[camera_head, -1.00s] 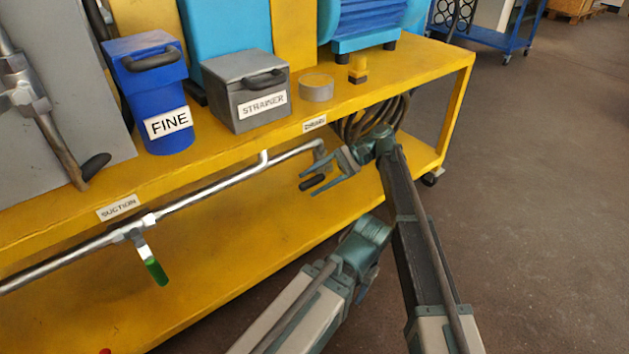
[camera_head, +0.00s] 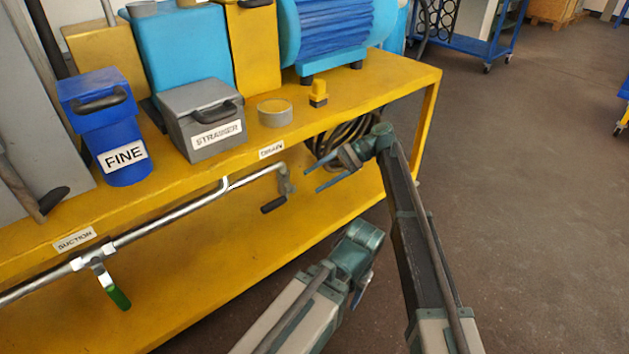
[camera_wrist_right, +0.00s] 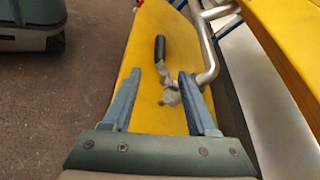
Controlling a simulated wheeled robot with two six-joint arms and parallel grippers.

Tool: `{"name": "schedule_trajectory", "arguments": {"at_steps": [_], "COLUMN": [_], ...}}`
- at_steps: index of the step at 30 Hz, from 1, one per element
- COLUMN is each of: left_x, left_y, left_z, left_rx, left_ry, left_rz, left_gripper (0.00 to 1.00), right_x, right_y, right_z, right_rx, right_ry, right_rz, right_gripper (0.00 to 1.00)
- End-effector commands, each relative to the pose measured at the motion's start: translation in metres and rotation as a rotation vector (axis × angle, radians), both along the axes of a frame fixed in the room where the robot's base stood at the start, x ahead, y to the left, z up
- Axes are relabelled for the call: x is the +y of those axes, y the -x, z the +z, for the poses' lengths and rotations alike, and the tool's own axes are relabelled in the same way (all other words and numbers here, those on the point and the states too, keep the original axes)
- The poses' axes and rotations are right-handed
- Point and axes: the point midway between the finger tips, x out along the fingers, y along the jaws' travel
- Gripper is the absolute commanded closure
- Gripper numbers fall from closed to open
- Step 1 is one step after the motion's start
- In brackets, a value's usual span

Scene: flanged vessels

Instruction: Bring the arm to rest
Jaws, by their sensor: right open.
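My right gripper (camera_head: 312,181) is open and empty, in front of the yellow bench's right part. In the right wrist view its two blue-grey fingers (camera_wrist_right: 173,72) stand apart, with the drain valve (camera_wrist_right: 170,88) and its black handle (camera_wrist_right: 160,48) beyond them. In the head view the black drain handle (camera_head: 273,204) lies left of the right fingertips, with a visible gap. My left gripper (camera_head: 361,288) is low in the middle of the head view, mostly hidden behind its own wrist; its jaws cannot be made out.
The yellow bench (camera_head: 400,82) carries a blue FINE vessel (camera_head: 125,140), a grey STRAINER box (camera_head: 200,108), a round grey part (camera_head: 273,113) and a blue motor (camera_head: 340,25). A suction pipe with a green-handled valve (camera_head: 118,297) runs below. The floor (camera_head: 530,200) at right is clear.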

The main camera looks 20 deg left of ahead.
Motion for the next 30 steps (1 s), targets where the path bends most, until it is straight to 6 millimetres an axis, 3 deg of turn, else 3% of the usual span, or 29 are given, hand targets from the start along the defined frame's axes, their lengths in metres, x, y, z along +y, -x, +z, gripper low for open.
{"name": "schedule_trajectory", "arguments": {"at_steps": [14,17,20,25,30], "left_x": [0.000,0.000,0.000,0.000,0.000], "left_y": [0.000,0.000,0.000,0.000,0.000], "left_z": [0.001,0.001,0.001,0.001,0.001], "left_rx": [0.000,0.000,0.000,0.000,0.000], "left_ry": [0.000,0.000,0.000,0.000,0.000], "left_rz": [0.000,0.000,0.000,0.000,0.000], "left_gripper": [0.41,0.41,0.41,0.41,0.41], "right_x": [-0.002,-0.016,-0.052,-0.148,-0.235], "right_y": [0.000,0.012,0.036,0.088,0.126], "right_z": [0.000,-0.010,-0.035,-0.093,-0.127], "right_rx": [-0.003,-0.044,-0.160,-0.458,-0.697], "right_ry": [0.002,0.028,0.103,0.314,0.518], "right_rz": [-0.002,-0.022,-0.065,-0.103,-0.054], "right_gripper": [0.41,0.41,0.41,0.41,0.41]}}
